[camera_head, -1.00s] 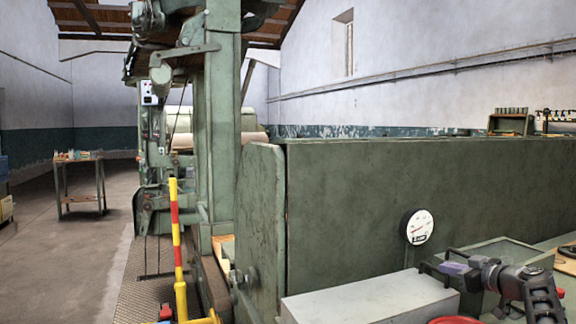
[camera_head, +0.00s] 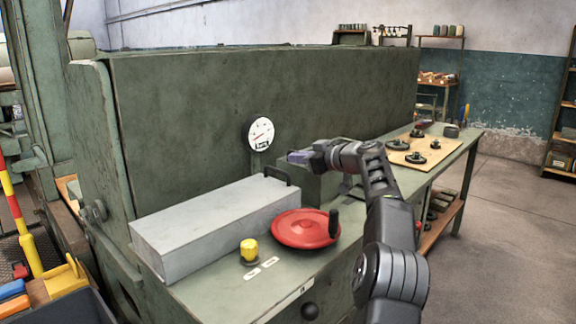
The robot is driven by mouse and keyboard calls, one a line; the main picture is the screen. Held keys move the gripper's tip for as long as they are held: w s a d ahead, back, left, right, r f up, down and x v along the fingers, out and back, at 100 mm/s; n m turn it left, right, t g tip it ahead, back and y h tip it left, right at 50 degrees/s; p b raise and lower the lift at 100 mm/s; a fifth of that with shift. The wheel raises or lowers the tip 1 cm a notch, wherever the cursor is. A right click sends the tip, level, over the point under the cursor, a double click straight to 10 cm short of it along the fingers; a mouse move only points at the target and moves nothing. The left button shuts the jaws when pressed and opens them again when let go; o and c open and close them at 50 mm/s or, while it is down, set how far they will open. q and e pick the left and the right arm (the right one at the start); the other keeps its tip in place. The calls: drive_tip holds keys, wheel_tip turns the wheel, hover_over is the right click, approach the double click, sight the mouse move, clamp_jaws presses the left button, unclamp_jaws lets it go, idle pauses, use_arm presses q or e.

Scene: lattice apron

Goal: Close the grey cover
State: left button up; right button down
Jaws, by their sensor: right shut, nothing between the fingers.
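The grey cover (camera_head: 205,233) is a long, light grey box-like piece lying on the green bench top, against the tall green machine wall. A black bar handle (camera_head: 277,174) stands at its far right end. My right gripper (camera_head: 299,157) is just beyond and slightly right of this handle, over a low green housing (camera_head: 322,184). Its fingers are shut and empty, pointing left. I cannot tell whether it touches the handle or the housing. My left gripper is not in view.
A red handwheel (camera_head: 300,229) with a black knob and a yellow button (camera_head: 249,248) sit in front of the cover. A round gauge (camera_head: 261,133) is on the wall behind. A board with black parts (camera_head: 415,150) lies farther right. Open floor is at right.

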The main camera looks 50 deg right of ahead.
drive_tip(key=b+v, duration=0.1)
drive_tip(key=v, duration=0.5)
drive_tip(key=shift+a+r, duration=0.2)
drive_tip(key=shift+r, duration=0.1)
drive_tip(key=shift+s, duration=0.1)
